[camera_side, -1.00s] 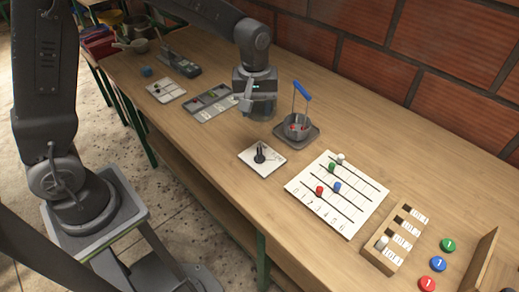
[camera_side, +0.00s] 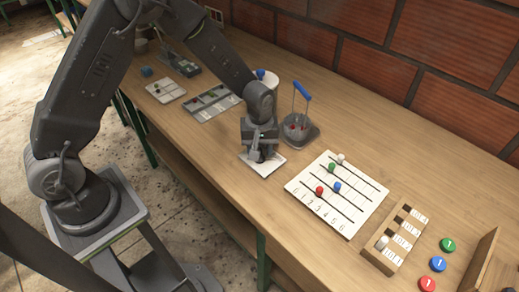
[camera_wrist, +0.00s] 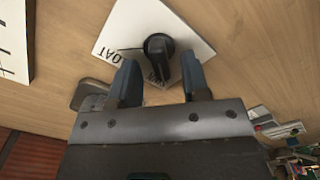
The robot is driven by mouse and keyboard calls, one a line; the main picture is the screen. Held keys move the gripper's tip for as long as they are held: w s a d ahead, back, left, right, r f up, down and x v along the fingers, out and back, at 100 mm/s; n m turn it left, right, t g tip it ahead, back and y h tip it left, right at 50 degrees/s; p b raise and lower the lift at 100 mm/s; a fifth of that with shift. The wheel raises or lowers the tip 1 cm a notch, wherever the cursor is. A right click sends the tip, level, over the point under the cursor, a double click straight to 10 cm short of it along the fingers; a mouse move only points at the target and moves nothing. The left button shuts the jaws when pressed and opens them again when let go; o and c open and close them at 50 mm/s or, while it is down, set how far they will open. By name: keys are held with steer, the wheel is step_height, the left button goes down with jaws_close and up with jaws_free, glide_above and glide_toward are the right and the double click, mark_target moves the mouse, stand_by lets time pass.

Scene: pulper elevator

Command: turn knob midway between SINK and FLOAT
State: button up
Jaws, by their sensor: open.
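The knob (camera_wrist: 158,46) is black and stands on a white square plate (camera_wrist: 190,22) lettered in black. In the side view my gripper (camera_side: 260,157) is low over the plate (camera_side: 268,168) and hides the knob.
A white slider board (camera_side: 337,195) with coloured pegs lies to the right. A wooden slotted box (camera_side: 395,240) and coloured discs lie farther right. Bare table lies in front of the bricks.

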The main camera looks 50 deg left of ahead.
steer(key=shift+f, duration=0.45)
jaws_close()
